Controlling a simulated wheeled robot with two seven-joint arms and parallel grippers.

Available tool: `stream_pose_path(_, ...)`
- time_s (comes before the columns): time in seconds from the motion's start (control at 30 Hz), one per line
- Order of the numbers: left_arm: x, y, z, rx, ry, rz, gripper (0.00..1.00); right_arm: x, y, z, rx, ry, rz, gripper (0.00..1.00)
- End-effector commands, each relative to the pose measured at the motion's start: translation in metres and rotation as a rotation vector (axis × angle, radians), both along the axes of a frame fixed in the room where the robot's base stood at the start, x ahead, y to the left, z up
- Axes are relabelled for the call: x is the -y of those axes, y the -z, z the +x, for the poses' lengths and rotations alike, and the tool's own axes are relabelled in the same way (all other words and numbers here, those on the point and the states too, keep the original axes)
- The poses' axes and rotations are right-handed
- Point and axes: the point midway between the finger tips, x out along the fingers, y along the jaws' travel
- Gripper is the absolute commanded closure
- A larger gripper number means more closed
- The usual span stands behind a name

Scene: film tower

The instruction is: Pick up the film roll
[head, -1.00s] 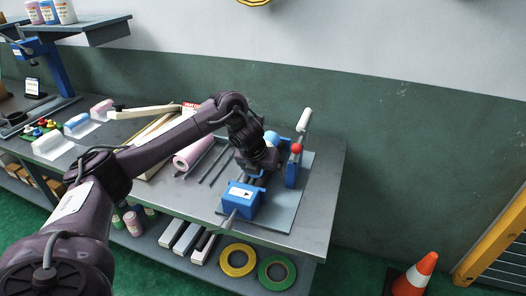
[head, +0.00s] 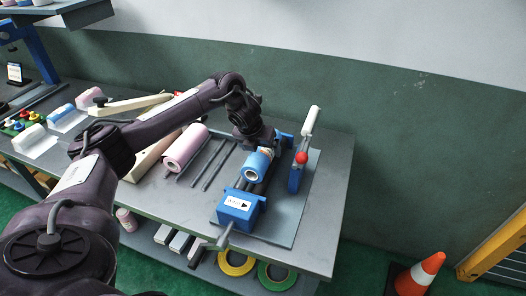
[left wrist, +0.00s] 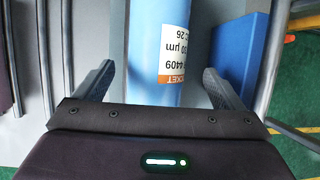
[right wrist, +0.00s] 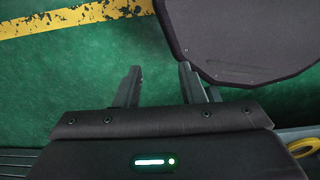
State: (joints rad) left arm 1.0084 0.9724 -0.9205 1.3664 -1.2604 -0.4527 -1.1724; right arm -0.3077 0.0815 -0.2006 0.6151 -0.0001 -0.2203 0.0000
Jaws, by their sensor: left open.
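The film roll (head: 258,164) is a blue cylinder lying behind a blue block with a white arrow label, on the grey plate at the bench's right end. Its near end with a pale core shows in the head view; its far part is hidden by my left gripper (head: 256,143). In the left wrist view the film roll (left wrist: 160,35) has a white and orange label and runs between the spread fingers of my left gripper (left wrist: 160,84), which is open. My right gripper (right wrist: 160,82) has its fingers apart with nothing between, over green floor.
The blue block (head: 238,210) and a lever with a red knob (head: 302,158) stand close to the roll. A pink roll (head: 184,148) and thin rods (head: 208,165) lie to the left. Tape rings (head: 236,263) sit on the lower shelf. An orange cone (head: 420,273) stands on the floor.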

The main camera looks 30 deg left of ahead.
Motion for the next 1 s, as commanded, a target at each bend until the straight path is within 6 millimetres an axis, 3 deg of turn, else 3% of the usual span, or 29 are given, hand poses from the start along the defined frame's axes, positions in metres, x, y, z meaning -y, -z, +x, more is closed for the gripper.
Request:
stream_pose_path(0.1,-0.002,0.016,0.005,-0.006,-0.002,0.0,0.1,0.005,-0.014,-0.005,-0.009,-0.002,-0.006,0.64)
stream_pose_path(0.23,-0.003,0.033,0.012,-0.004,-0.001,0.0,0.1,0.006,-0.015,-0.001,-0.002,-0.001,-0.008,0.64)
stream_pose_path(0.53,-0.004,0.039,0.015,-0.001,-0.001,0.002,0.1,-0.001,-0.017,0.016,0.023,0.001,0.002,0.64)
stream_pose_path(1.0,-0.004,0.038,0.015,0.0,-0.001,0.002,0.7,-0.007,-0.016,0.009,0.012,0.003,0.009,0.64)
